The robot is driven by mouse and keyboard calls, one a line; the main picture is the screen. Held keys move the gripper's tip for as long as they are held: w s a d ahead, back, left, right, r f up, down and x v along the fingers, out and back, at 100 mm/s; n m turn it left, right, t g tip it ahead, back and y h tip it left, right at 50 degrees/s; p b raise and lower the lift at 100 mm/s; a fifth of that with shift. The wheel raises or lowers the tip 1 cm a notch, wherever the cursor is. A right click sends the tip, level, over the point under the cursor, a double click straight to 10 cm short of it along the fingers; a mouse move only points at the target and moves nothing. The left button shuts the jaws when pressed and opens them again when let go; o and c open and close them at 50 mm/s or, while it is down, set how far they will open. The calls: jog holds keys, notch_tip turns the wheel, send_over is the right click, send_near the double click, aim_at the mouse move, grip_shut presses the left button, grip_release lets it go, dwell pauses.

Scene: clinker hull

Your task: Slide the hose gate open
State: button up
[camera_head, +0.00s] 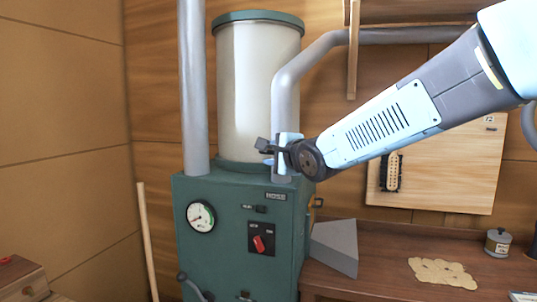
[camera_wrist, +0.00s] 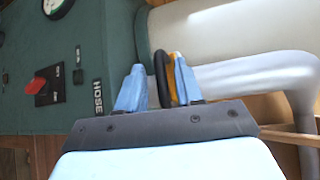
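The green machine (camera_head: 240,225) carries a HOSE label (camera_head: 276,197), which also shows in the wrist view (camera_wrist: 98,97). A grey hose pipe (camera_head: 287,95) drops to the machine's top right, where my gripper (camera_head: 277,150) is. In the wrist view, my gripper's blue fingers (camera_wrist: 158,85) stand apart, with a black curved handle (camera_wrist: 160,75) between them. A yellow-orange piece (camera_wrist: 177,70) shows beside the handle, against the right finger. A narrow gap seems to remain between the left finger and the handle. The gate plate itself is not clearly visible.
A cream cylinder (camera_head: 258,90) and a grey vertical pipe (camera_head: 193,90) rise from the machine. Its front has a gauge (camera_head: 201,216) and a red switch (camera_head: 259,243). A wooden bench (camera_head: 390,255) at right holds a grey wedge (camera_head: 335,245) and a small tin (camera_head: 498,243).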

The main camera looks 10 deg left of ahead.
jog(key=shift+w+a, duration=0.2)
jog(key=shift+w, duration=0.1)
grip_shut()
jog(key=shift+f, duration=0.1)
dwell(0.4)
